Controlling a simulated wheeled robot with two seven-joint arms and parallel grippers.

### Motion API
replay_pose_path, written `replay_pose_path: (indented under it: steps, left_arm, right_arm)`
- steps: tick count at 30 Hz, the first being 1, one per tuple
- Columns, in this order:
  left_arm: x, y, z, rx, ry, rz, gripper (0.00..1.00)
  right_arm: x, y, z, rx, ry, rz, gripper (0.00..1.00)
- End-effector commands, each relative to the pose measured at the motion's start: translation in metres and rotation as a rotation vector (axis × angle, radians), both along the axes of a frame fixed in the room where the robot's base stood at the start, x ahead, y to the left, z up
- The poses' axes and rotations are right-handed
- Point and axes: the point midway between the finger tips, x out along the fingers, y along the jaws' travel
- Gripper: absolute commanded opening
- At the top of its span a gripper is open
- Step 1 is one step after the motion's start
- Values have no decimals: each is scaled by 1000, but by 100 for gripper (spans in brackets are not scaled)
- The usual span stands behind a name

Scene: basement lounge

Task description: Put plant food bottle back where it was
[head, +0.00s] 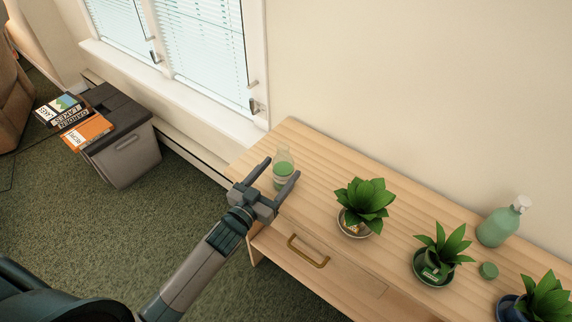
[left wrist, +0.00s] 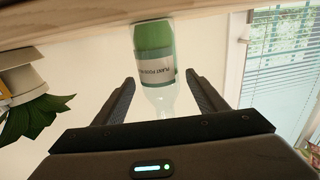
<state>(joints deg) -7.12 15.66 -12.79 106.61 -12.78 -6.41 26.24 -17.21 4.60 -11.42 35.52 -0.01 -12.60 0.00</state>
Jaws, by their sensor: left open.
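The plant food bottle (head: 283,168) stands on the left part of the wooden console table (head: 315,160). It has a clear top and a green lower part. In the left wrist view the bottle (left wrist: 156,65) appears upside down, with its label partly readable. My left gripper (head: 279,170) is open, with a finger on either side of the bottle in the head view. In the left wrist view (left wrist: 166,90) gaps show between the bottle and both fingers. I cannot tell how deep the bottle sits between them. My right gripper is not in view.
Potted plants stand along the table to the right: one (head: 365,205), another (head: 440,255) and a third (head: 545,298). A grey bin (head: 125,150) with books (head: 85,130) is at left.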

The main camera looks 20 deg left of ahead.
Motion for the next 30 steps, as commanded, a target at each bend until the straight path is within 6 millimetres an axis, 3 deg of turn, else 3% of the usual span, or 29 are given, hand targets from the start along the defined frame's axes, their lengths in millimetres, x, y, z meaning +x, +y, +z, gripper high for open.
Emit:
replay_pose_path:
  steps: [6, 12, 30]
  left_arm:
    - [-35, 9, -3, -1, 2, 0, 66]
    - [-51, 13, -1, 0, 1, 1, 66]
    - [-54, 13, 0, 0, 1, 0, 66]
  right_arm:
    - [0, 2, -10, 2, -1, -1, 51]
    - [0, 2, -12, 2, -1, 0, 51]
    - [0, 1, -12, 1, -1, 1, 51]
